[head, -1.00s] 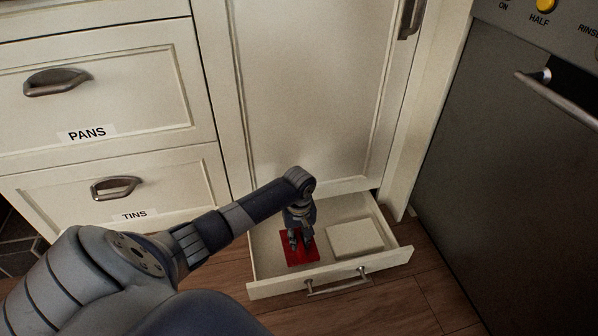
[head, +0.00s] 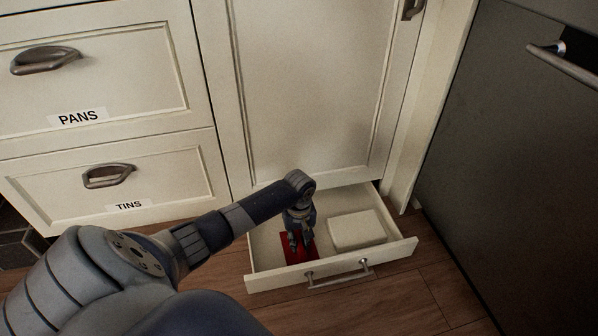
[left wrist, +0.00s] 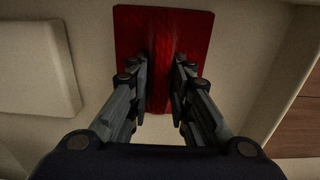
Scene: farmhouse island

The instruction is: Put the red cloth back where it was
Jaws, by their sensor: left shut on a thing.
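The red cloth (head: 309,251) lies inside the open low drawer (head: 330,276), toward its left side. It also shows in the left wrist view (left wrist: 190,34), with a raised fold running between the fingers. My left gripper (head: 300,248) points down into the drawer and is shut on the cloth; it also shows in the left wrist view (left wrist: 161,75). The gripper and arm hide part of the cloth in the head view. My right gripper is in neither view.
A cream square block or box (head: 356,230) sits in the drawer to the right of the cloth. The closed drawers marked PANS (head: 95,75) and TINS (head: 110,178) are to the left. A dark appliance (head: 520,150) stands at the right. Wooden floor lies in front.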

